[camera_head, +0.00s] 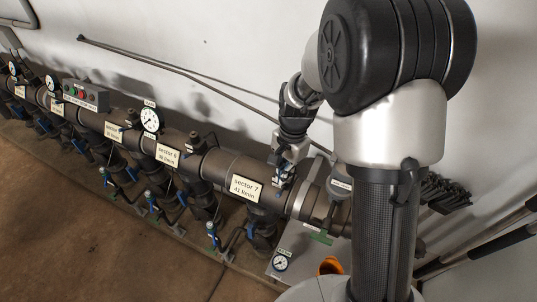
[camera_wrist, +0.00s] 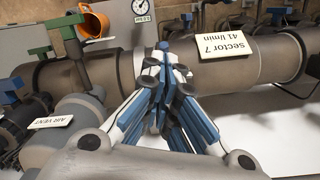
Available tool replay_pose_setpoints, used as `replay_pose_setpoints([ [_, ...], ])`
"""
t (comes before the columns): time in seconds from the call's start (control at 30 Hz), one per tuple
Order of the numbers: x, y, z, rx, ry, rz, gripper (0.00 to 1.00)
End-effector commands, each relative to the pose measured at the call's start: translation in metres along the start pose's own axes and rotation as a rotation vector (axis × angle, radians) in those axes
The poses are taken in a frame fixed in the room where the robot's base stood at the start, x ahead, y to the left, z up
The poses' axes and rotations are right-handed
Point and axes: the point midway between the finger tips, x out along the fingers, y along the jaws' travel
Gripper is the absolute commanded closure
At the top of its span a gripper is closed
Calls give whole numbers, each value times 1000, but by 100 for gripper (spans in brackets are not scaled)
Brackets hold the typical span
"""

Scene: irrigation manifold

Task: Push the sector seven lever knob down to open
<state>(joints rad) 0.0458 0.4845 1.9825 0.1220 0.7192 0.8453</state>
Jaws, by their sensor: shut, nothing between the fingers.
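The sector 7 label (camera_head: 247,188) is on the thick horizontal pipe and shows upside down in the wrist view (camera_wrist: 237,47). Below it hangs a valve body (camera_head: 262,234). In the wrist view the lever knob cannot be told for certain among the parts at the top edge. My gripper (camera_head: 284,178) is right of the label, over the pipe, clearly apart from the knob. Its blue and white fingers (camera_wrist: 166,50) are closed together and empty.
An orange mug (camera_head: 330,266) and a small gauge (camera_head: 280,262) are at the lower right. The air vent label (camera_wrist: 52,122) is close to my gripper. The sector 6 label (camera_head: 168,153) and similar levers line the pipe leftward. The floor in front is clear.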

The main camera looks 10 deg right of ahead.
Motion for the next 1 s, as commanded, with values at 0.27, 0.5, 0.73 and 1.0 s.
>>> replay_pose_setpoints([
  [0.27, 8, -2, -3, 38, -11, 12, 100],
  [0.5, 9, -2, -3, 37, -11, 11, 100],
  [0.73, 20, -2, -2, 36, -12, 12, 100],
  [1.0, 54, -2, -2, 36, -11, 12, 100],
])
